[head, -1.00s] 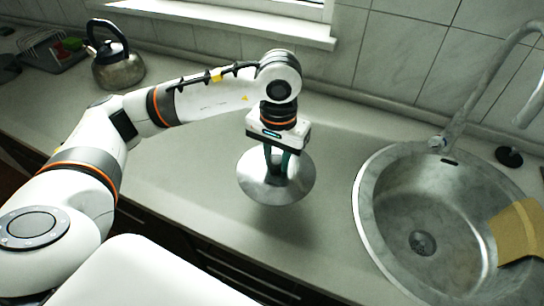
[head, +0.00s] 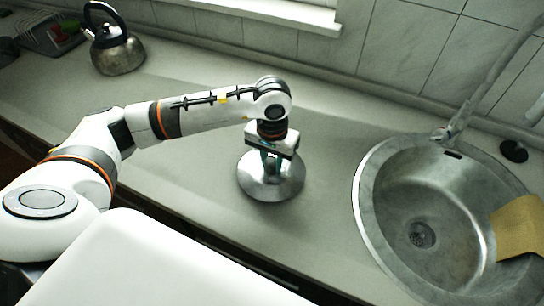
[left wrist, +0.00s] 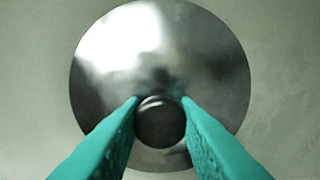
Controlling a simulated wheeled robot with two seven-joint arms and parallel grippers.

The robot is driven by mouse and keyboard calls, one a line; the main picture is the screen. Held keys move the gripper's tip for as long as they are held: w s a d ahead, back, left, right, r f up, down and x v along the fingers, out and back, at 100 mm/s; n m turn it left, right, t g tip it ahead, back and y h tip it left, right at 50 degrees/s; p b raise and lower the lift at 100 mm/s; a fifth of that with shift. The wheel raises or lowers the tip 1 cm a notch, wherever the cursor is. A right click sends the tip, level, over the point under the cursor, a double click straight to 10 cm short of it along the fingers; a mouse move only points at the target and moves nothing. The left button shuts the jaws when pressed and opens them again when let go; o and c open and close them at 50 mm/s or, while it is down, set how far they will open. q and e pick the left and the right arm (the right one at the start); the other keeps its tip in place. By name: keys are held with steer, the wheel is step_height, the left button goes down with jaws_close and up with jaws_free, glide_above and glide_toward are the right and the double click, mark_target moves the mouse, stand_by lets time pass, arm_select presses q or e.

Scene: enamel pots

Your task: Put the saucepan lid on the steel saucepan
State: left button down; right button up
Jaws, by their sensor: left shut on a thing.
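The saucepan lid (head: 249,184) is a round, shiny steel disc with a dark round knob (left wrist: 160,124). My left gripper (head: 270,162) points down over its middle, its green fingers on either side of the knob in the left wrist view (left wrist: 161,104). It is shut on the lid by the knob. The lid looks roughly level and low over the counter. I cannot tell whether it touches anything beneath. I cannot make out the steel saucepan in either view; the lid hides what is directly below it. My right gripper is not in view.
A round steel sink (head: 372,205) is set into the counter at the right, with a tap (head: 455,122) behind it and a tan cloth (head: 518,230) on its right edge. A kettle (head: 118,55) stands at the back left. The grey counter (head: 330,165) around the lid is clear.

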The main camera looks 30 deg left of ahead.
mark_target(272, 160)
arm_select(q)
steer(key=shift+f+b, duration=0.2)
steer(key=shift+b, duration=0.15)
steer(key=c, duration=1.1)
jaws_free()
steer(key=shift+r, duration=0.1)
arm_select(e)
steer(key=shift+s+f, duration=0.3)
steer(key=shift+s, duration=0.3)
arm_select(q)
steer(key=shift+r+p, duration=0.2)
steer(key=shift+p, duration=0.15)
steer(key=shift+r, duration=0.3)
step_height(272, 160, up, 11)
steer(key=shift+r+b, duration=0.15)
steer(key=shift+b, duration=1.1)
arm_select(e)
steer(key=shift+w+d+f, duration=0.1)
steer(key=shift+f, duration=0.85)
